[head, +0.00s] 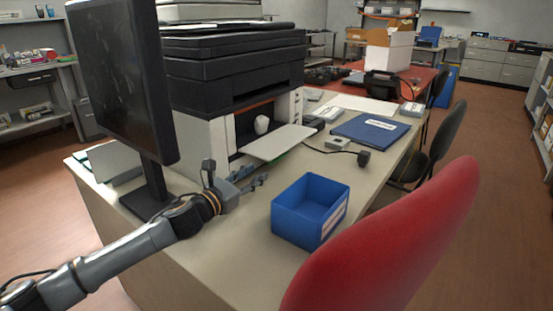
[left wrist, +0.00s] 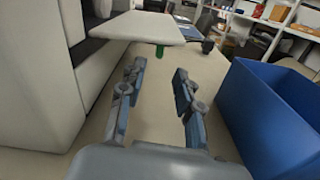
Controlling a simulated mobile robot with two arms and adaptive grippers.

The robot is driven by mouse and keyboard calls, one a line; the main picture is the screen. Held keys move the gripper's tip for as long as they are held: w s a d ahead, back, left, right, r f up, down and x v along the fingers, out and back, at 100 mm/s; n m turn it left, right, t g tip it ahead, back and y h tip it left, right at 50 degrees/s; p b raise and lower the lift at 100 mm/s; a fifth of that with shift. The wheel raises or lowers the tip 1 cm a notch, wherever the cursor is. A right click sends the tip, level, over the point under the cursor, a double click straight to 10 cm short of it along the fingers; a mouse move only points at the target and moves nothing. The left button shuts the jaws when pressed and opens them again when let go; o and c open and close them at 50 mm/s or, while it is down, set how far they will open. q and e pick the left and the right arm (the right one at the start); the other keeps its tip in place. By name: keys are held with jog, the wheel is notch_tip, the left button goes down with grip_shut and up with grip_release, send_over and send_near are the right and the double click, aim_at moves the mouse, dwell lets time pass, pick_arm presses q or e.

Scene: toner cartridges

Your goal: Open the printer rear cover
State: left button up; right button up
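The printer (head: 235,75) has a black upper part and a white lower body and stands on the desk beside a monitor. In the left wrist view the flap (left wrist: 138,27) is ahead and above, and the printer's white side (left wrist: 35,75) is on the left. My left gripper (head: 254,180) is low over the desk, in front of the flap and apart from it. Its fingers (left wrist: 158,85) are spread with nothing between them. My right gripper is out of view.
An open blue bin (head: 310,210) stands close to the right of my left gripper. A black monitor (head: 125,80) stands at the left. A blue folder (head: 371,130) lies farther along the desk (head: 235,240). A red chair back (head: 400,240) is in the foreground.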

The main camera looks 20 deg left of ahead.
aim_at(276, 160)
pick_arm(q)
jog(key=x, duration=0.9)
jog(key=shift+w+f+b, duration=0.15)
jog(key=shift+w+b, duration=0.15)
jog(key=shift+w+d, duration=0.2)
jog(key=shift+w, duration=0.25)
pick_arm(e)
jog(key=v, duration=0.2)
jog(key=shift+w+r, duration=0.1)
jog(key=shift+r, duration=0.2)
pick_arm(q)
jog(key=shift+c, duration=0.8)
grip_shut()
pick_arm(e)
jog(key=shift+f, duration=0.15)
